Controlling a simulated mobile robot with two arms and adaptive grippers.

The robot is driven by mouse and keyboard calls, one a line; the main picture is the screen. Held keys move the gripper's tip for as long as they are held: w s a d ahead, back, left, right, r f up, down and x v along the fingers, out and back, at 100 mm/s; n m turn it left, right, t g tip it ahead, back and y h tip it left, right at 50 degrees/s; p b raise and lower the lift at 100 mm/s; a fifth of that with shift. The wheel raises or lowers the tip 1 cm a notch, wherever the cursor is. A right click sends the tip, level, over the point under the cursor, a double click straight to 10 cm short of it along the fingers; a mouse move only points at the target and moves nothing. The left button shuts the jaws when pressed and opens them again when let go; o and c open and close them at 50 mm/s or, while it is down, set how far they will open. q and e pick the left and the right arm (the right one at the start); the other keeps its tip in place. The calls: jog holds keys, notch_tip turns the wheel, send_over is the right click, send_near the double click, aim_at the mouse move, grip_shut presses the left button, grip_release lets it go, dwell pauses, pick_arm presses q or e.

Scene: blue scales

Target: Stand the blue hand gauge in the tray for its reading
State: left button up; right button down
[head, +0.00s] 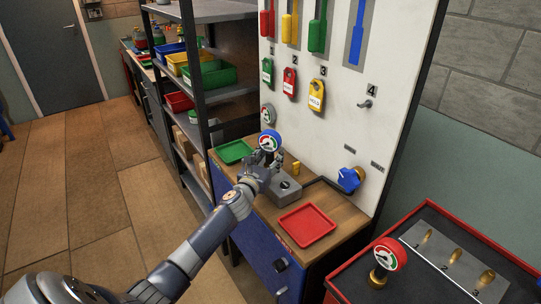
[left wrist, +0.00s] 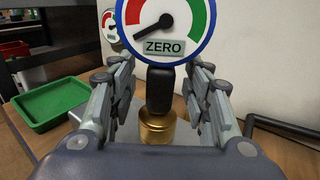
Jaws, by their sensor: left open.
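The blue hand gauge (head: 269,140) is upright above the wooden bench top, its blue-rimmed dial facing out. In the left wrist view the gauge (left wrist: 163,28) reads ZERO, with a black stem and a brass foot below. My left gripper (head: 266,163) is at the gauge's stem. In the left wrist view its open fingers (left wrist: 160,92) stand on both sides of the stem, with gaps visible. A green tray (head: 234,152) lies behind and left; a red tray (head: 305,226) lies at the front. My right gripper is not in view.
A grey block (head: 286,190) with a dark round spot sits between the gripper and the red tray. A blue valve handle (head: 349,179) juts from the white panel (head: 322,140). A red gauge (head: 389,254) stands on the red-edged cart at right. Shelving stands left of the bench.

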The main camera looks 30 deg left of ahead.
aim_at(268, 145)
pick_arm(q)
jog(key=shift+w, duration=0.3)
grip_shut()
jog(key=shift+r, duration=0.15)
jog(key=shift+r+p, duration=0.95)
jog(key=shift+p, duration=0.05)
jog(key=shift+r+p, duration=1.05)
jog(key=shift+r, duration=0.1)
jog(key=shift+r+p, duration=0.3)
jog(key=shift+r, duration=0.05)
